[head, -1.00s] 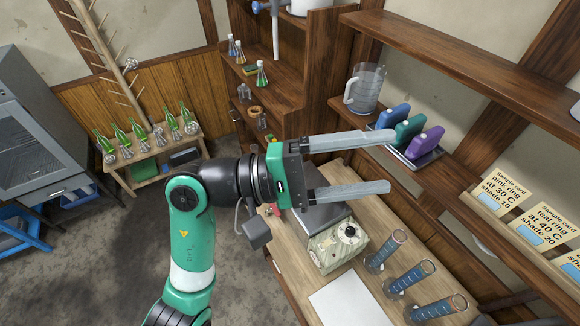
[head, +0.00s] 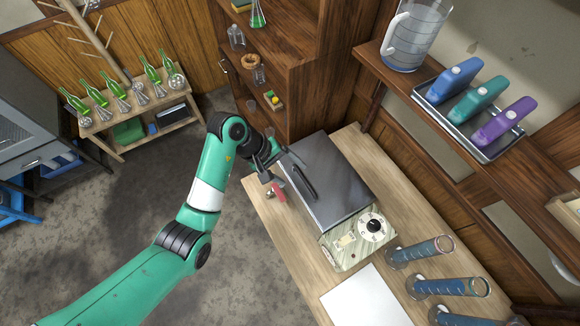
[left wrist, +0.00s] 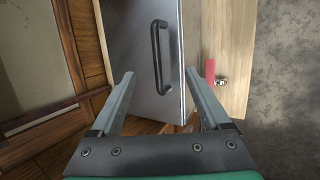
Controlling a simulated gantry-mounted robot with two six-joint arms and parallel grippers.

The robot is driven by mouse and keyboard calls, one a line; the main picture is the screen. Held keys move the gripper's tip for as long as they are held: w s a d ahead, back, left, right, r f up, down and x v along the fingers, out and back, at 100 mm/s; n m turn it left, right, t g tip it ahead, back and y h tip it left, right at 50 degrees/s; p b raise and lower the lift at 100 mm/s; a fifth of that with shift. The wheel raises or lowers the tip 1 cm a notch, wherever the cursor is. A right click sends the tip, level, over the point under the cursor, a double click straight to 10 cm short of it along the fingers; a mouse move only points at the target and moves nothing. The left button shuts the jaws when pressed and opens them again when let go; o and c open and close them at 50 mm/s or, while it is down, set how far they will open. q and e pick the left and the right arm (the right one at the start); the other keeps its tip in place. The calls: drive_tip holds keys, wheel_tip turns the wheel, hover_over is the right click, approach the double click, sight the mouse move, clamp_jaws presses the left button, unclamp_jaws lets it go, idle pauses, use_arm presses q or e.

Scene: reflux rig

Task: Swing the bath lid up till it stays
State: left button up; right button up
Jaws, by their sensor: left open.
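The bath lid (head: 338,187) is a dark grey metal plate lying flat and shut on the bath (head: 345,252), whose cream patterned front carries a dial. A dark bar handle (head: 303,184) runs along the lid near its left edge. It also shows in the left wrist view (left wrist: 158,57). My left gripper (head: 277,168) is low at the lid's left edge, beside the handle. In the left wrist view, its fingers (left wrist: 160,75) are open and empty, with the lid's surface and handle ahead between them. I see no contact with the handle. My right gripper is out of view.
A red-handled metal fitting (head: 278,194) sits close by my left gripper. Blue-filled cylinders (head: 420,250) and a white sheet (head: 367,298) are on the bench in front. A wooden cabinet (head: 290,70) stands behind; a shelf with coloured bottles (head: 478,98) overhangs the right.

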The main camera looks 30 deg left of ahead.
sight(303, 180)
use_arm(q)
drive_tip(key=b+x, duration=0.7)
drive_tip(key=shift+w+d+f, duration=0.1)
drive_tip(key=shift+w+f, duration=0.15)
drive_tip(key=shift+f, duration=0.05)
drive_tip(key=shift+s+f, duration=0.15)
drive_tip(key=c, duration=0.6)
drive_tip(key=shift+s, duration=0.1)
drive_tip(key=c, duration=0.6)
drive_tip(key=shift+c, duration=0.2)
drive_tip(key=o, duration=0.7)
drive_tip(key=shift+c, duration=0.2)
